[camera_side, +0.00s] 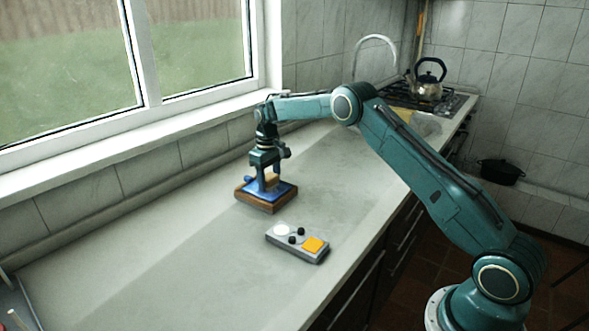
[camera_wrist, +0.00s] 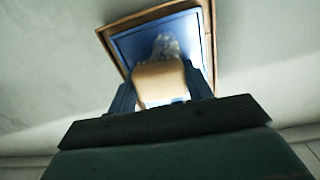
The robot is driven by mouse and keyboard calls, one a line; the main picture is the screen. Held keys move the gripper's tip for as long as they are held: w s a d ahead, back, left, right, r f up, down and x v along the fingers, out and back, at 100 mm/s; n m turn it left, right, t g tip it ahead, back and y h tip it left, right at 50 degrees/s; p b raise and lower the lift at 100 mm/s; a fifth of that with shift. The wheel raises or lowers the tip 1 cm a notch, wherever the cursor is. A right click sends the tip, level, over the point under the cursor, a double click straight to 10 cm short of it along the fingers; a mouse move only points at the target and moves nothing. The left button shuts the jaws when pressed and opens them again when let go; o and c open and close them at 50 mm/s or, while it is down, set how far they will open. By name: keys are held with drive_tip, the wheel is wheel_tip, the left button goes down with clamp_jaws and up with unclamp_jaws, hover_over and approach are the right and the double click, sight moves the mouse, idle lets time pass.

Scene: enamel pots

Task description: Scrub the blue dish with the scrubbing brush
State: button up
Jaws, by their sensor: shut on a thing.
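The blue dish (camera_side: 284,190) sits on a brown wooden base on the counter, in the middle of the side view. In the wrist view the blue dish (camera_wrist: 200,28) lies inside its brown frame. My gripper (camera_side: 266,177) is directly over the dish, pointing down. It is shut on the scrubbing brush, whose tan wooden block (camera_wrist: 160,82) shows between the fingers in the wrist view. Pale bristles lie beyond the block, over the dish. Whether they touch the dish surface is hard to tell.
A grey box (camera_side: 297,243) with a white disc, black knobs and an orange square lies on the counter in front of the dish. A kettle (camera_side: 429,76) stands on the stove at the back. The counter left of the dish is clear. The window wall runs along the left.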

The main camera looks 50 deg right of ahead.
sight(279, 191)
drive_tip(key=shift+s+d, duration=0.1)
drive_tip(key=shift+s, duration=1.7)
drive_tip(key=shift+w+a, duration=0.2)
drive_tip(key=shift+w, duration=3.05)
drive_tip(key=shift+w+r, duration=0.15)
drive_tip(key=shift+w, duration=0.05)
wheel_tip(279, 191, up, 8)
drive_tip(key=shift+s, duration=0.1)
